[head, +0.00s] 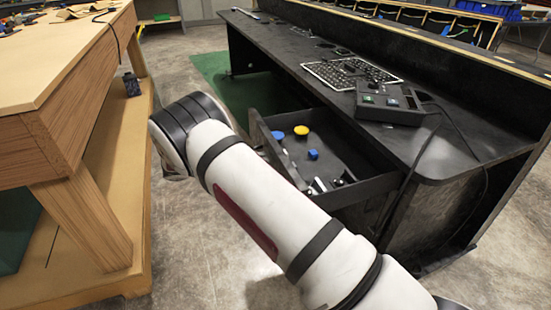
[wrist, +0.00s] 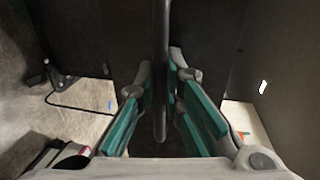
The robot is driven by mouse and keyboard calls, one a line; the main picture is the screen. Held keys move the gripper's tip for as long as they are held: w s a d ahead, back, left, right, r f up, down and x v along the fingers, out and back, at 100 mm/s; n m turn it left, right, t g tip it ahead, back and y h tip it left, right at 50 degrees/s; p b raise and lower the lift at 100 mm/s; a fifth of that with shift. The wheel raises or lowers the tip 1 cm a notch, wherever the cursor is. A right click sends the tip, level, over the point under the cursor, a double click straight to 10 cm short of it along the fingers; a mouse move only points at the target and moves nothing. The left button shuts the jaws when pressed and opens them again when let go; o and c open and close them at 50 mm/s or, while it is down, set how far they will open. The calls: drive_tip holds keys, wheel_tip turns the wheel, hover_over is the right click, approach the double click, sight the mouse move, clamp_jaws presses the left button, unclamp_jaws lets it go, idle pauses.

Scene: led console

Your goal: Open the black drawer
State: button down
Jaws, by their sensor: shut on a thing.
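The black drawer (head: 345,159) is pulled out from under the black console desk (head: 400,150) in the head view. Inside it lie a yellow disc (head: 301,130), blue pieces (head: 313,154) and small white and black items. In the wrist view a dark bar, the drawer handle (wrist: 161,40), runs upright between the teal-padded fingers of my gripper (wrist: 161,90). The gripper is shut on this handle. In the head view my arm covers part of the drawer, and the gripper and handle are hidden.
A wooden workbench (head: 75,100) stands at the left. A keyboard (head: 345,73) and a control box (head: 388,103) sit on the console desk, with a cable hanging at its right end. Concrete floor (head: 185,240) lies clear between bench and console.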

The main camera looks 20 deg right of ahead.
drive_tip(key=shift+a+f, duration=0.1)
drive_tip(key=shift+a, duration=1.1)
drive_tip(key=c, duration=2)
unclamp_jaws()
drive_tip(key=shift+o, duration=0.2)
drive_tip(key=shift+a, duration=0.1)
drive_tip(key=v, duration=1.2)
